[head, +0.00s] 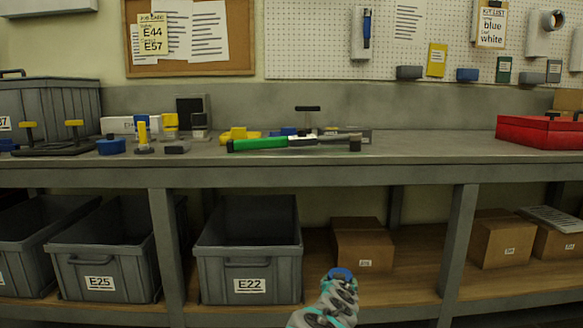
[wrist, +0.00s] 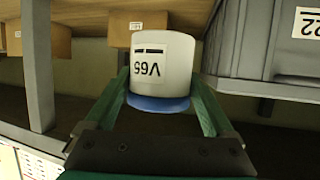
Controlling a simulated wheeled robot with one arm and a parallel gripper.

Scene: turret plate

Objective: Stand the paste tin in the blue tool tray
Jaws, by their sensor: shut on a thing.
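My gripper (wrist: 163,82) is shut on a white cylindrical tin (wrist: 160,55), with one green finger on each side of it. The tin has a blue end (wrist: 158,103) and a label reading V65, which appears upside down in the wrist view. In the head view my arm reaches in at the bottom, below the bench front, and a blue end (head: 342,273) shows at its tip. The fingers cannot be made out there. No blue tool tray can be clearly identified in either view.
The grey bench (head: 430,150) holds a green-handled tool (head: 260,144), small blue and yellow items and a red toolbox (head: 540,132). Its right-centre is clear. Below are grey bin E22 (head: 250,262), bin E25 (head: 105,262) and cardboard boxes (head: 362,247). A shelf post (head: 458,250) stands to the right.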

